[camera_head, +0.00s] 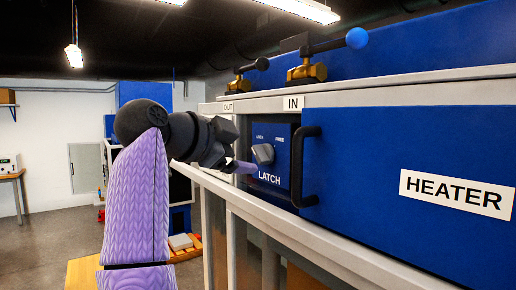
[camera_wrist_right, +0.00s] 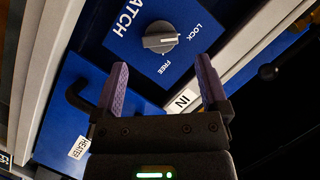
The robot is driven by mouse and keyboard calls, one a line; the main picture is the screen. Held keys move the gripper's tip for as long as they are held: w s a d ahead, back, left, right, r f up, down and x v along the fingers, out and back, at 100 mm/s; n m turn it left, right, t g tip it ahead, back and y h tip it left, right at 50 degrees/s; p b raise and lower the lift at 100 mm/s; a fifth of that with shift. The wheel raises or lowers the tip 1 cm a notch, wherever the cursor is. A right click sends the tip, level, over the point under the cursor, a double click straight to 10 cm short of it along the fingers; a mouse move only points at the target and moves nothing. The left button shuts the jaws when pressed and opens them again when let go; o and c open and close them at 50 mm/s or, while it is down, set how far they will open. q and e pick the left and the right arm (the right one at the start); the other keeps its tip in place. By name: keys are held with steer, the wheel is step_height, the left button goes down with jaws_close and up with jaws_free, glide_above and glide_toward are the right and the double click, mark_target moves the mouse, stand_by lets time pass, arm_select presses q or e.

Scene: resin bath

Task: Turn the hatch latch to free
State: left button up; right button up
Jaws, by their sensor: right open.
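The latch knob (camera_head: 263,153) is a grey knob on a blue panel (camera_head: 270,180) marked LATCH, with LOCK and FREE labels above it. In the right wrist view the knob (camera_wrist_right: 160,38) has a pale mark pointing right, nearer LOCK than FREE. My right gripper (camera_head: 238,162) is just left of the panel in the head view. In the wrist view its two purple fingers (camera_wrist_right: 160,65) are spread wide and empty, with the knob beyond their tips and apart from them. My left gripper is not in view.
Right of the panel is a blue HEATER front (camera_head: 390,150) with a black bar handle (camera_head: 300,165). Above stand two brass valves (camera_head: 307,72) with levers, over the OUT and IN labels. A grey rail (camera_head: 290,232) runs below the panel. Open floor lies at left.

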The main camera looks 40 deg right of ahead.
mark_target(257, 158)
steer(key=p+x, duration=0.1)
steer(key=x, duration=0.4)
steer(key=shift+d, duration=0.25)
steer(key=shift+a, duration=0.15)
steer(key=shift+w, duration=0.1)
steer(key=c, duration=0.4)
jaws_close()
steer(key=shift+f+m+t+h+b, duration=0.2)
steer(key=shift+m+t+b, duration=0.1)
steer(key=shift+m+b, duration=0.55)
steer(key=shift+f+m+t+h+b, duration=0.2)
steer(key=shift+m+t+b, duration=0.1)
steer(key=shift+m+b, duration=0.5)
steer(key=m+t+h+b, duration=0.1)
steer(key=m+b, duration=0.2)
steer(key=m, duration=0.1)
steer(key=shift+h+b, duration=0.4)
steer(key=m+h+b, duration=0.1)
steer(key=m, duration=0.4)
steer(key=shift+h+b, duration=0.3)
steer(key=shift+h, duration=0.1)
steer(key=shift+m+g+h, duration=0.6)
steer(key=shift+m+h, duration=0.1)
steer(key=shift+m, duration=1.85)
